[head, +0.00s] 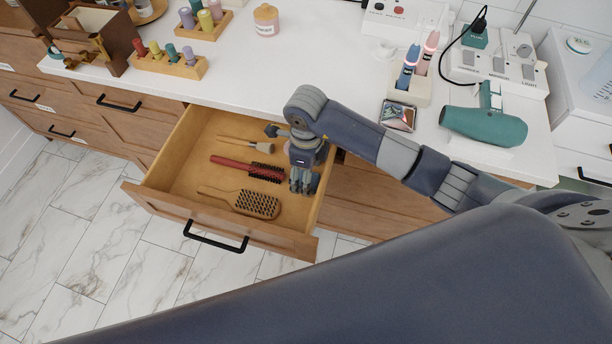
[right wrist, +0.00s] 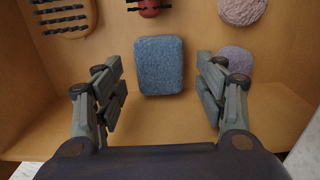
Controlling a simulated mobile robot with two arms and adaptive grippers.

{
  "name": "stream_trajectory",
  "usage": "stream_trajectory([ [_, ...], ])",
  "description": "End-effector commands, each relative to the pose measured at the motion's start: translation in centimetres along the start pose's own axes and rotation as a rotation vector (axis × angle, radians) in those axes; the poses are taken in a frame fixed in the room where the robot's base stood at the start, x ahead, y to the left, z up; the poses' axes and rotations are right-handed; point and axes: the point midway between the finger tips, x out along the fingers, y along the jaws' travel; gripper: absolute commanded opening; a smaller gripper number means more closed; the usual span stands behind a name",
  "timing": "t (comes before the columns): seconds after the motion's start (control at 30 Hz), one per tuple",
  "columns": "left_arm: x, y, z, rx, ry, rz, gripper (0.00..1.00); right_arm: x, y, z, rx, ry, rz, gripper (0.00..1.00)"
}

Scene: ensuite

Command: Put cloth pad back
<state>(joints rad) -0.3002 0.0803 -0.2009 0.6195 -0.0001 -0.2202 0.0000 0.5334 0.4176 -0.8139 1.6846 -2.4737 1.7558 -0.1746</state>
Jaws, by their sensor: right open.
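A blue, soft-looking rectangular pad (right wrist: 160,65) lies on the drawer floor in the right wrist view; I take it to be the cloth pad. My right gripper (right wrist: 162,98) is open, with one finger on each side of the pad and a gap to it on both sides. In the head view my right gripper (head: 304,182) reaches down into the right end of the open drawer (head: 180,180) and hides the pad. My left gripper is not in view.
The drawer also holds a wooden paddle brush (head: 255,203), a red round brush (head: 240,166) and a small brush (head: 245,144). Pinkish pads (right wrist: 242,10) lie near the blue pad. A teal hair dryer (head: 484,126) lies on the counter (head: 300,55).

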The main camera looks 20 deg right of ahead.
Motion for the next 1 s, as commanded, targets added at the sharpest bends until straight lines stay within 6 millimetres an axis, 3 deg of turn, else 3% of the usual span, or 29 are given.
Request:
stream_trajectory([
  [0.2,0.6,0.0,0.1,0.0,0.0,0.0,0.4,-4.9,-0.1,0.1,-0.003,-0.004,-0.005,0.65],
  [0.43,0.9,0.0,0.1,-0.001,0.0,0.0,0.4,-8.5,-0.1,0.1,-0.001,-0.002,-0.002,0.65],
  [0.6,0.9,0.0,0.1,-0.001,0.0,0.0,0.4,-9.4,0.0,0.0,0.0,0.0,0.0,0.65],
  [1.0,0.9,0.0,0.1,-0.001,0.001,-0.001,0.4,-9.5,0.0,0.0,0.0,0.0,0.001,0.65],
])
